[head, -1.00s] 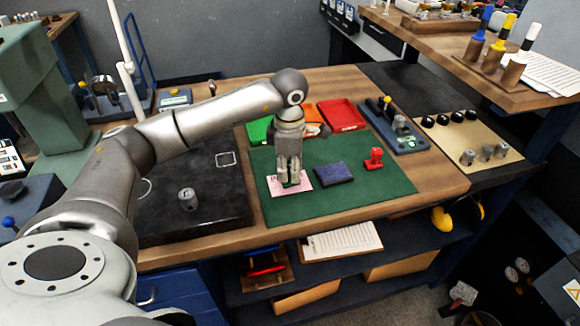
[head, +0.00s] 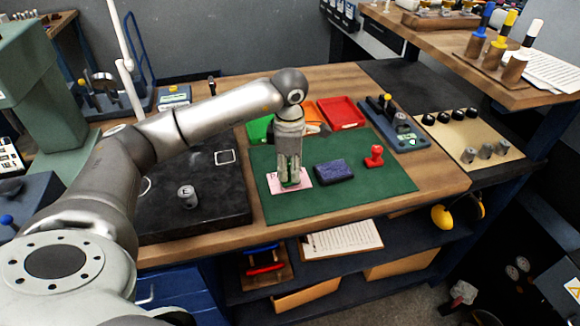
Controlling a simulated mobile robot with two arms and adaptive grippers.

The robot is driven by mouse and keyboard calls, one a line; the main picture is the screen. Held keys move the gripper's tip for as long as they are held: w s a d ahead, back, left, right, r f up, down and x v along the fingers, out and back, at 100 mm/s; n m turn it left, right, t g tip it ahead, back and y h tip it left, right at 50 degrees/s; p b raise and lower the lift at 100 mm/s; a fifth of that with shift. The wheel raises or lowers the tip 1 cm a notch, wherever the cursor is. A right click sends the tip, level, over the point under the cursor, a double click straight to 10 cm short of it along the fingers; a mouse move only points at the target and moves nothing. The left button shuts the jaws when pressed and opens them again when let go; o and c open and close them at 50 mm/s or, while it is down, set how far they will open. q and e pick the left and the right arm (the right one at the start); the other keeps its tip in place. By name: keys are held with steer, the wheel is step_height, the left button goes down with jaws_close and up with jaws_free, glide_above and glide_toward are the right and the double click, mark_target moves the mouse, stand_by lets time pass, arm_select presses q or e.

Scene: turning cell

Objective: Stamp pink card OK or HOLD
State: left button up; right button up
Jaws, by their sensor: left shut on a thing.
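A pink card (head: 303,175) lies on the green mat (head: 345,200), toward its left side. My left gripper (head: 290,180) points straight down over the card and is shut on a small stamp with green on it (head: 291,185). The fingers hide most of the stamp and part of the card. Whether the stamp touches the card cannot be told. A dark blue ink pad (head: 334,170) lies on the mat to the right of the card. A red stamp (head: 374,156) stands upright further right on the mat. My right gripper is not in view.
Behind the mat are a green tray (head: 259,130), an orange tray partly behind my arm, and a red tray (head: 341,112). A black plate (head: 215,205) with a metal cylinder (head: 187,195) lies left. A blue gauge stand (head: 392,124) is at back right. The mat's front is clear.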

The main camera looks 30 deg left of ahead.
arm_select(q)
steer(key=shift+f, duration=0.2)
stand_by(0.4)
stand_by(0.6)
steer(key=shift+s, duration=0.1)
stand_by(0.4)
steer(key=shift+r+p, duration=1.9)
steer(key=shift+r, duration=1.6)
